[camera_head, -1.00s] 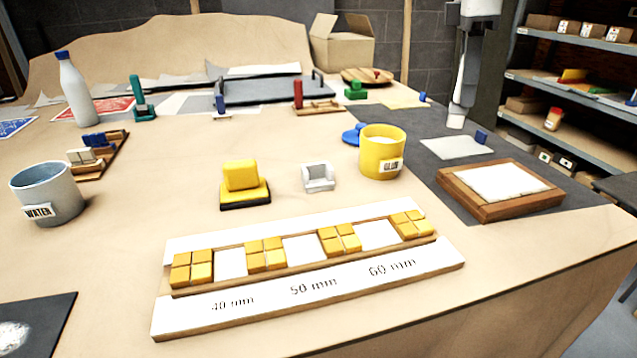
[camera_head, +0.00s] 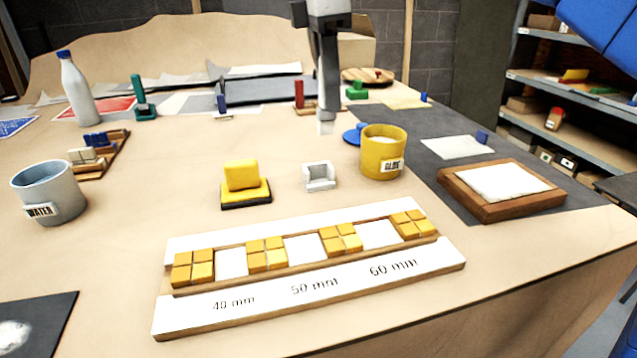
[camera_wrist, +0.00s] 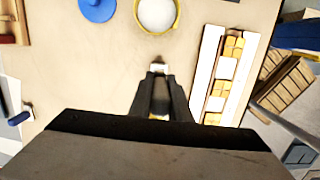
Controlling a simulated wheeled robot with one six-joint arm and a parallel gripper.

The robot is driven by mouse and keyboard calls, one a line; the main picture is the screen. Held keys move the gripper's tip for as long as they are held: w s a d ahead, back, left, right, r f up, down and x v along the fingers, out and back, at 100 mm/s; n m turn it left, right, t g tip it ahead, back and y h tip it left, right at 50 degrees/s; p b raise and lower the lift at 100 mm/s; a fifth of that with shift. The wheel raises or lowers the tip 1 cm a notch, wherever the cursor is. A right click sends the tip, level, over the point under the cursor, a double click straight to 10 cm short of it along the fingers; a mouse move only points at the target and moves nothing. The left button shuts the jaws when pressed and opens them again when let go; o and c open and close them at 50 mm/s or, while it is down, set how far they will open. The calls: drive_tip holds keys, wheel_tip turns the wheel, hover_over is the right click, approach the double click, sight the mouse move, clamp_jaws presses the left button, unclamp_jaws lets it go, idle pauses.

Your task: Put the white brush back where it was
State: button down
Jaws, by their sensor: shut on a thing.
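My gripper (camera_head: 326,118) hangs over the table behind and left of the yellow glue pot (camera_head: 382,152). A small white piece (camera_head: 326,128) shows at its fingertips, probably part of the white brush; most of it is hidden. In the wrist view my gripper (camera_wrist: 160,72) has its fingers close together, with a pale tip (camera_wrist: 159,65) between them. A small white holder (camera_head: 319,178) stands empty on the table, nearer the camera than the gripper and left of the glue pot. I cannot make it out in the wrist view.
A yellow block on a dark base (camera_head: 245,186) stands left of the holder. The tile panel (camera_head: 310,285) lies in front. A blue lid (camera_head: 354,134) lies beside the glue pot.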

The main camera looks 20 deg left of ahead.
sight(320, 135)
drive_tip(key=shift+s+a+f, duration=0.15)
drive_tip(key=shift+s+a, duration=0.3)
drive_tip(key=shift+a, duration=0.1)
wheel_tip(320, 135, down, 10)
drive_tip(key=shift+r, duration=0.15)
drive_tip(key=c, duration=1.7)
unclamp_jaws()
drive_tip(key=shift+o, duration=0.2)
wheel_tip(320, 135, up, 12)
drive_tip(key=a, duration=0.1)
drive_tip(key=shift+s+a, duration=0.2)
drive_tip(key=shift+s, duration=0.15)
drive_tip(key=shift+s, duration=0.1)
